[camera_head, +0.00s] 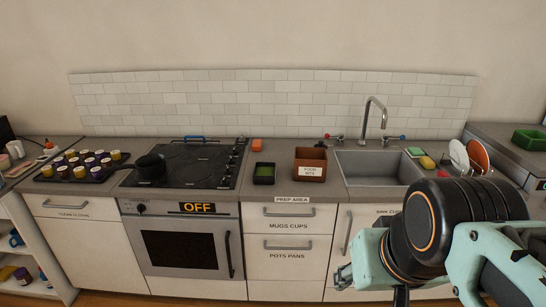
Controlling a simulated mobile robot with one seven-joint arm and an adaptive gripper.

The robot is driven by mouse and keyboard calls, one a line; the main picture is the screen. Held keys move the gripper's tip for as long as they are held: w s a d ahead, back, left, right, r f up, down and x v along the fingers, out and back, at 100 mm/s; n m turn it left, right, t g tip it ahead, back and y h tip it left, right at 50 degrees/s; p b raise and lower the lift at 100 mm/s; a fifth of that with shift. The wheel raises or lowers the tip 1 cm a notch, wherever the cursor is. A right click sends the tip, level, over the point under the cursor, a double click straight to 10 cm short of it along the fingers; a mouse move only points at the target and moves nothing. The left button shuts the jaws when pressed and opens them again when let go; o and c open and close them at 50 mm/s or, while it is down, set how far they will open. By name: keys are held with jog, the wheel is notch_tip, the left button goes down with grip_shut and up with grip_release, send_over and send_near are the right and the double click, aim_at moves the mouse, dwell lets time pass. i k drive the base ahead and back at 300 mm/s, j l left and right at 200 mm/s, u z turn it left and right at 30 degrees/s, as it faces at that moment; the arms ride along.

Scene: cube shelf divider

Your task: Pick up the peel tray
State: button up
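A small black tray with a green inside (264,174) sits on the counter between the cooktop and the brown box. A green tray (530,139) sits on the separate surface at the far right. No readable label shows which of these is the peel tray. My arm fills the lower right, and my gripper (371,284) is low in front of the drawers and the sink cupboard, well apart from both trays. Its fingers are partly hidden, so I cannot tell whether they are open or shut.
A brown box labelled food waste (312,172) stands right of the black tray. The cooktop (187,164) holds a dark pan (151,166). The sink (378,167) is at right, with dishes beyond. Several jars stand at left.

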aim_at(264, 172)
jog(key=i+j+z, duration=0.1)
jog(key=i, duration=0.3)
jog(key=i+j, duration=0.15)
jog(key=i, duration=0.3)
jog(key=i+j+z, duration=0.15)
jog(key=i, duration=0.25)
